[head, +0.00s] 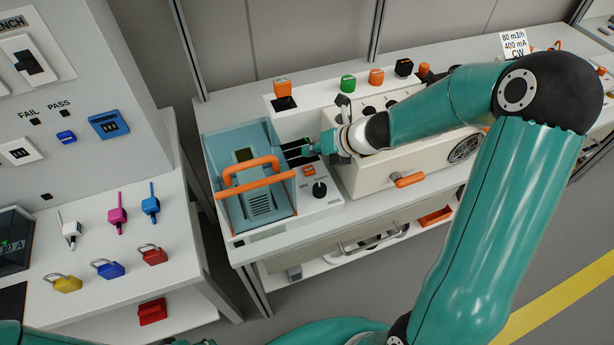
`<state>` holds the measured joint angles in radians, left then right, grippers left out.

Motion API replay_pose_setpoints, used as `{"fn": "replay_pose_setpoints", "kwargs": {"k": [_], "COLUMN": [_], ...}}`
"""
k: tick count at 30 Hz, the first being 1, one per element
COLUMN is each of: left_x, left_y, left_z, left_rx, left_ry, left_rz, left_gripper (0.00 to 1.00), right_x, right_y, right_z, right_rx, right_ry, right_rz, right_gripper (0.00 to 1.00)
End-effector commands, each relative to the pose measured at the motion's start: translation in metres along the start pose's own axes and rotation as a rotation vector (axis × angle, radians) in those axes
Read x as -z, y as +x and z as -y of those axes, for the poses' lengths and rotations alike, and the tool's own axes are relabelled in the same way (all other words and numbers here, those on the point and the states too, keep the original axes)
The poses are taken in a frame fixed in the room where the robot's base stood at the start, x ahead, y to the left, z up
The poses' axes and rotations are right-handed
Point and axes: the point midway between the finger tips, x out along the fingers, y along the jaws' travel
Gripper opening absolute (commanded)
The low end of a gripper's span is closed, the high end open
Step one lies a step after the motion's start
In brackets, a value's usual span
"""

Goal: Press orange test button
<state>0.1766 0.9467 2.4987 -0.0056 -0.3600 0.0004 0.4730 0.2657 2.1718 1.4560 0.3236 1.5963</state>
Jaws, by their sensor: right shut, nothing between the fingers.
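A small orange button (308,170), which seems to be the test button, sits on a white control panel (330,203) beside a blue open-topped box. A black knob (319,188) is just below it in the picture. My right gripper (290,153) is shut and empty. Its fingers point left, over the box's right side, a little above the button in the picture. No contact with the button shows, and the finger height is hard to judge. My left gripper is not in view.
The blue box (225,140) has a raised orange handle (250,172) close to my fingers. A beige machine (385,170) stands right of the panel under my arm. Orange, green and black knobs line the back. Padlocks (110,269) and coloured tags lie on the left bench.

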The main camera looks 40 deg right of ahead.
Motion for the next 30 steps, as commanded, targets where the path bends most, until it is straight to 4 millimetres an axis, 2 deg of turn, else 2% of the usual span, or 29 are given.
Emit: {"fn": "replay_pose_setpoints", "kwargs": {"k": [1,9,30], "left_x": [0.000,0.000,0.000], "left_y": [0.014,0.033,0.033], "left_z": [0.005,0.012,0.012], "left_rx": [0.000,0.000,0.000], "left_ry": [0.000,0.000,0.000], "left_rz": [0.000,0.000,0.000], "left_gripper": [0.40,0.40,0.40], "right_x": [0.008,0.019,0.019], "right_y": [0.010,0.025,0.026], "right_z": [0.008,0.019,0.019], "right_rx": [0.000,0.000,0.000], "right_ry": [0.000,0.000,0.000], "right_rz": [0.000,-0.001,-0.001], "right_gripper": [0.00,0.00,0.00]}}
